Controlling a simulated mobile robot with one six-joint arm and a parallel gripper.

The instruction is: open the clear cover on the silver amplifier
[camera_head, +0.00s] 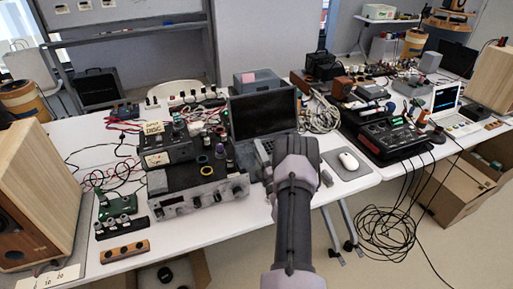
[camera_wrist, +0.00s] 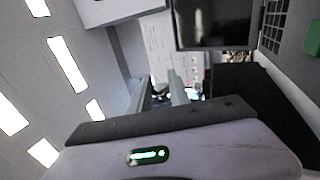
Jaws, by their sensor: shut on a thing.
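The silver amplifier (camera_head: 202,192) sits on the white table left of my arm, its knobbed front facing me. Black gear and small round items stand on top of it. I cannot make out a clear cover in either view. In the head view my arm reaches up beside the amplifier's right end, and its wrist hides the fingers. In the wrist view my gripper (camera_wrist: 161,92) has its two fingers close around a small dark thing (camera_wrist: 160,87). I cannot tell what that thing is or whether it belongs to the cover.
An open laptop (camera_head: 264,115) stands behind my wrist. A white mouse (camera_head: 348,161) on a grey pad is to the right. A wooden speaker (camera_head: 40,190) stands at the left. A black mixer (camera_head: 390,130) and hanging cables (camera_head: 395,225) are at the right.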

